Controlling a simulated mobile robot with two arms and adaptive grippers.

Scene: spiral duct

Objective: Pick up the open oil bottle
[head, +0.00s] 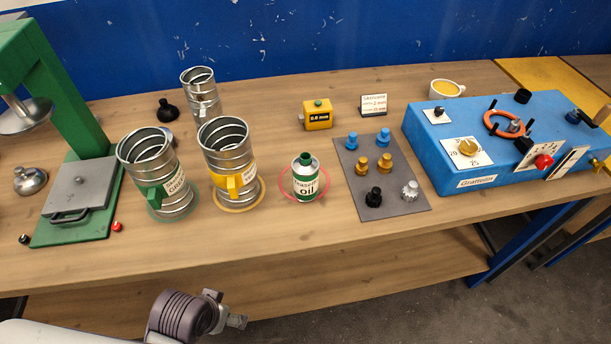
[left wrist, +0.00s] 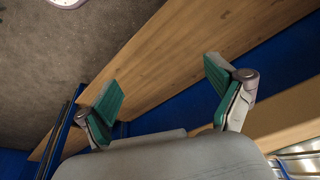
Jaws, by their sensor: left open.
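The oil bottle (head: 305,184) is a small white and green bottle with a dark green neck, labelled "oil". It stands upright inside a red ring marking on the workbench (head: 290,222), in the middle of the head view. Whether its mouth is uncovered is too small to tell. My left gripper (head: 229,309) is low in front of the bench edge, left of and well short of the bottle. In the left wrist view its two green-padded fingers (left wrist: 165,88) are spread apart with nothing between them. The bottle does not show there. My right gripper is out of view.
Two ribbed metal cans (head: 161,170) (head: 231,160) with green and yellow handles stand left of the bottle. A grey mat (head: 391,200) with several coloured nozzles lies to its right. A green press (head: 75,190) and a blue box (head: 440,146) flank these. Bench in front of the bottle is clear.

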